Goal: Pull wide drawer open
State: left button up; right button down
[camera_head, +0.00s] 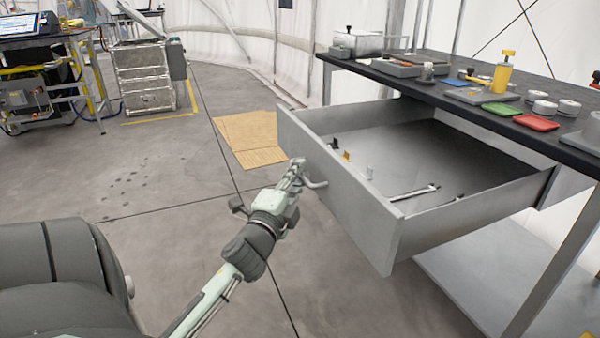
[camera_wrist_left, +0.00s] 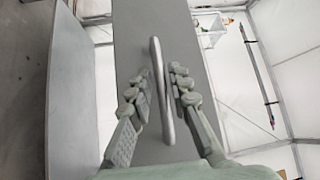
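The wide grey drawer (camera_head: 352,205) sticks far out from under the dark worktop in the head view. Its front panel faces my left arm, and it also fills the middle of the left wrist view (camera_wrist_left: 140,28). A bar handle (camera_head: 318,184) stands off the front panel; the wrist view shows it as a light bar (camera_wrist_left: 162,100). My left gripper (camera_head: 297,172) is at this handle. In the wrist view its two fingers (camera_wrist_left: 161,85) lie on either side of the bar, with narrow gaps showing. My right gripper is not in view.
The drawer holds a wrench-like tool (camera_head: 414,192) and several small items. The worktop (camera_head: 440,90) carries a yellow device (camera_head: 502,75), a green tray (camera_head: 502,109) and a red tray (camera_head: 536,123). Open floor lies left of the drawer.

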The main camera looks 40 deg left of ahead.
pick_arm(q)
jog(key=v, duration=1.1)
jog(key=shift+s, duration=0.1)
